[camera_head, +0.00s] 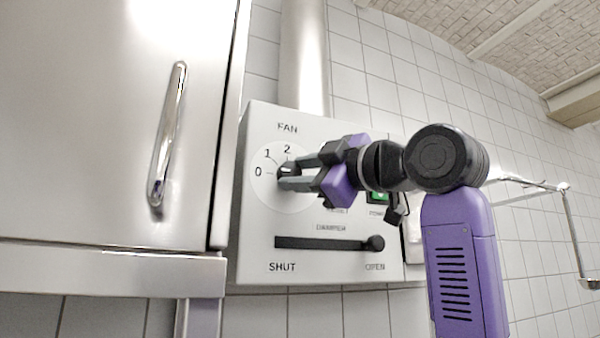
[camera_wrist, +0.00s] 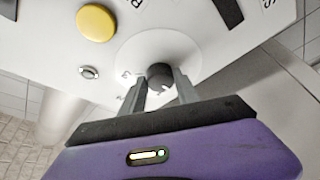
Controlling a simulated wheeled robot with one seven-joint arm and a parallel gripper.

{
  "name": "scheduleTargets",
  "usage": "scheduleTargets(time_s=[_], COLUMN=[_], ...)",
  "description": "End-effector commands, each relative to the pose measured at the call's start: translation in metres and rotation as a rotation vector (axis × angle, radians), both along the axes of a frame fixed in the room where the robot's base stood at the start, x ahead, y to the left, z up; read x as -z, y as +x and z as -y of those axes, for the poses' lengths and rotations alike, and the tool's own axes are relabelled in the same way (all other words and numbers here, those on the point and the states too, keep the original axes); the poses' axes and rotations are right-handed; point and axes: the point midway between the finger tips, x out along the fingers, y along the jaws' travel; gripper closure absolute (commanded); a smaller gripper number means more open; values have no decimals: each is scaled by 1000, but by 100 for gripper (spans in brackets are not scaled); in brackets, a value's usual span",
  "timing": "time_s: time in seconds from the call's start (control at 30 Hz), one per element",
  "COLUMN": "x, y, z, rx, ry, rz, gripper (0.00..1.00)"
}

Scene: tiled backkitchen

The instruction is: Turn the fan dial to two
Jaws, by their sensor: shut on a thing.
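The fan dial (camera_wrist: 159,74) is a small dark knob on a round pale plate. The plate (camera_head: 262,189) carries the marks 0, 1 and 2 under the word FAN on a white wall panel (camera_head: 255,222). My gripper (camera_head: 284,177) reaches in from the right and is shut on the dial, one finger on each side of it. It also shows in the wrist view (camera_wrist: 158,85). The fingers hide much of the knob and the right part of the plate in the head view. I cannot tell which number the dial points to.
A damper slider (camera_head: 374,243) stands at the OPEN end of its slot below the dial. A green switch (camera_head: 379,196) is partly behind my gripper. A yellow button (camera_wrist: 96,23) shows in the wrist view. A steel cabinet with a handle (camera_head: 167,135) stands close on the left.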

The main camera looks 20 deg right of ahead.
Motion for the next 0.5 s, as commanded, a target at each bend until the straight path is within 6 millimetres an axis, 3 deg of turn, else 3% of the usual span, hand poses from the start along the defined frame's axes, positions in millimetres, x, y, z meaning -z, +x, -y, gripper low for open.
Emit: scheduleTargets(time_s=[0.27,0.5], x=[3,6], y=[0,0], z=[-2,-4], rx=[-1,-4], ry=[66,232], rz=[0,-1], gripper=[100,100])
